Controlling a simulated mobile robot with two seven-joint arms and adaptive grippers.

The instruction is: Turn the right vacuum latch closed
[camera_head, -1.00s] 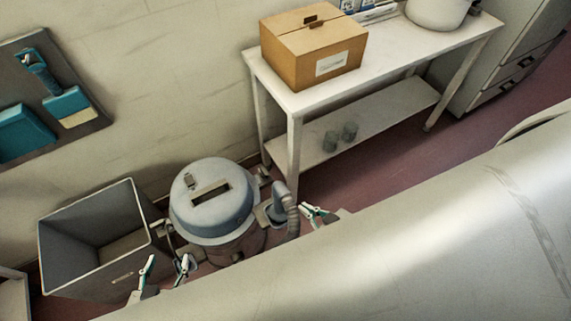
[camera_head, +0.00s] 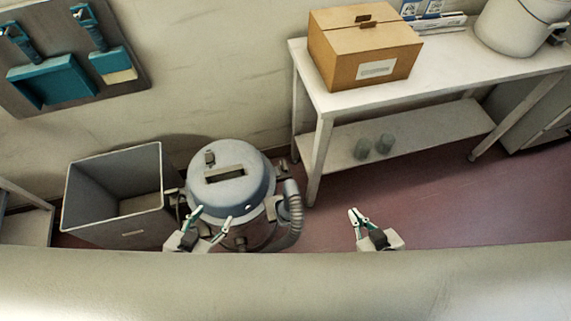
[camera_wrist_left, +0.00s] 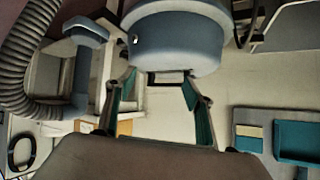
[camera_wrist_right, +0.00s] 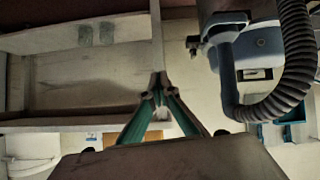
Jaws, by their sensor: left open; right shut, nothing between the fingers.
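The vacuum (camera_head: 232,165) is a drum with a blue-grey domed lid, standing on the floor; its lid also shows in the left wrist view (camera_wrist_left: 180,40). A ribbed hose (camera_head: 294,215) curves down its right side. I cannot make out the right latch or its position for certain; the hose and its fitting crowd that side. My left gripper (camera_head: 213,214) is open and empty, overlapping the vacuum's front in the head view. My right gripper (camera_head: 354,211) is shut and empty, right of the hose and apart from it. In the right wrist view the hose (camera_wrist_right: 297,55) is at right.
A grey open bin (camera_head: 115,232) stands left of the vacuum. A white table (camera_head: 345,101) with a cardboard box (camera_head: 365,45) and a lower shelf (camera_head: 430,132) is behind to the right. A large pale rounded surface (camera_head: 290,290) spans the foreground. Red floor is free right of the vacuum.

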